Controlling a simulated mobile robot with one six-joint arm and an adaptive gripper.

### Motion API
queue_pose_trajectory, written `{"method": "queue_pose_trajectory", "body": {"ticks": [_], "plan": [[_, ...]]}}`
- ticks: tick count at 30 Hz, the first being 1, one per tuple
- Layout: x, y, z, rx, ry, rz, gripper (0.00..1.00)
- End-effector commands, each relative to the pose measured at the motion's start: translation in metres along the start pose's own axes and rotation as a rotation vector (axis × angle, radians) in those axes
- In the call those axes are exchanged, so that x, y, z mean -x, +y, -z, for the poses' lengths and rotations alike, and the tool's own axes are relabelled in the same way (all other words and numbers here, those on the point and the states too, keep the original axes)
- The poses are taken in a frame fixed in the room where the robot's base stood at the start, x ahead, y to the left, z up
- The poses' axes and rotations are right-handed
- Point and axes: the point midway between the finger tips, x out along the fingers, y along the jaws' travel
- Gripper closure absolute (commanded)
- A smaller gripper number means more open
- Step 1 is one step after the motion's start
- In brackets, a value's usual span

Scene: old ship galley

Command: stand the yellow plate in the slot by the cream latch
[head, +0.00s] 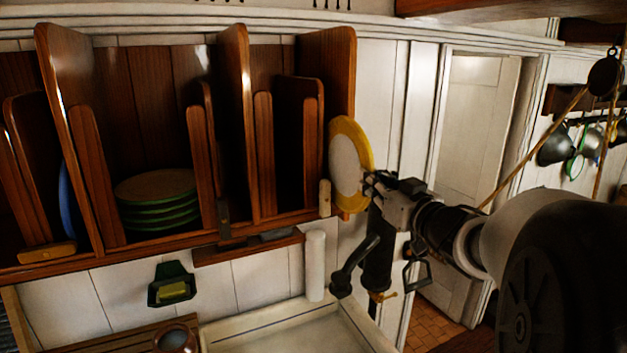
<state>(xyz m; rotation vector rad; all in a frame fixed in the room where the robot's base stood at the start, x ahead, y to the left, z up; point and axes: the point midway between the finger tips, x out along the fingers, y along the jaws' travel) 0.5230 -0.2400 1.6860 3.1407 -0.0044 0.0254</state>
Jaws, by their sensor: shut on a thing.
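The yellow plate (366,151) has a yellow rim and a pale middle. It is upright, its face turned left, at the right end of the wooden rack (240,90). My gripper (372,185) is shut on the plate's lower right edge. The cream latch (325,197) is upright on the rack's front rail at the right end, just left of the plate. The slot by it, between a short divider (313,140) and the right end panel (338,80), shows no plate. The plate overlaps the end panel in the picture; I cannot tell the gap.
Green plates (158,215) lie stacked in the wide bay. A blue plate (66,205) stands in a left slot. A dark latch (223,218) and an orange-brown latch (47,252) are on the rail. A white roll (315,265) and a black tap (355,262) are below.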

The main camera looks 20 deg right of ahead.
Motion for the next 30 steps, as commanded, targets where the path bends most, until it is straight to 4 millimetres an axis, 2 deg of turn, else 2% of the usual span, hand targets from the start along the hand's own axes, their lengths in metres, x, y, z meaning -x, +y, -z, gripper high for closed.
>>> {"method": "queue_pose_trajectory", "body": {"ticks": [8, 30], "plan": [[-0.004, 0.0, 0.001, 0.001, 0.004, 0.001, 1.0], [-0.04, 0.0, -0.001, 0.001, 0.004, 0.001, 1.0]]}}
